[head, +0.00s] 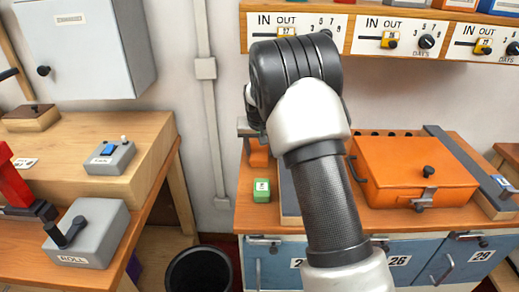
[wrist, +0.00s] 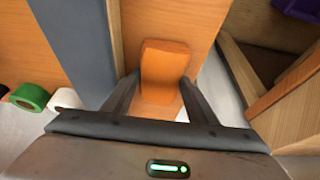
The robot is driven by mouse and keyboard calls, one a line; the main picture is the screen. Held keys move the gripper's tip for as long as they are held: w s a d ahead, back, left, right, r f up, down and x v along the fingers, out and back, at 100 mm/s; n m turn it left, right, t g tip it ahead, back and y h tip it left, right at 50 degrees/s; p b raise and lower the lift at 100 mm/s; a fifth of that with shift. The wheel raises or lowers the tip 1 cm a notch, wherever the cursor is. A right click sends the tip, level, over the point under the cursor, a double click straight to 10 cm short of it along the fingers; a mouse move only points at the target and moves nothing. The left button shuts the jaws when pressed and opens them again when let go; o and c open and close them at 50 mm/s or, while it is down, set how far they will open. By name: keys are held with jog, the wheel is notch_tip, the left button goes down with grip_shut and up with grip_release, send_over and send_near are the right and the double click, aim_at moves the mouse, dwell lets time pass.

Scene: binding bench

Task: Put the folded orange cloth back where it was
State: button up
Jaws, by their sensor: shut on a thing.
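The folded orange cloth (wrist: 165,62) is a small block between the two dark fingers of my gripper (wrist: 158,97) in the wrist view. My gripper is shut on it. In the head view the cloth (head: 259,154) shows as a small orange patch beside my arm, above the left part of the orange bench. My arm hides most of my gripper there. I cannot tell whether the cloth touches the wooden surface under it.
An orange box (head: 412,170) with a black knob is right of my arm. The wrist view shows a grey strip (wrist: 72,40), a green roll (wrist: 30,97) and a wooden-edged opening at right. A black bin (head: 200,270) stands between benches.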

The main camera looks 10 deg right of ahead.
jog(key=o, duration=0.6)
jog(key=shift+f, duration=0.1)
jog(key=shift+o, duration=0.2)
jog(key=shift+s+r, duration=0.1)
jog(key=shift+r, duration=0.35)
jog(key=s+r+p, duration=0.2)
jog(key=s+r, duration=1.3)
jog(key=r, duration=0.4)
jog(key=s+n+t, duration=0.1)
jog(key=s+n, duration=0.1)
jog(key=s, duration=2.4)
jog(key=shift+s+r+y, duration=0.2)
jog(key=shift+y, duration=0.2)
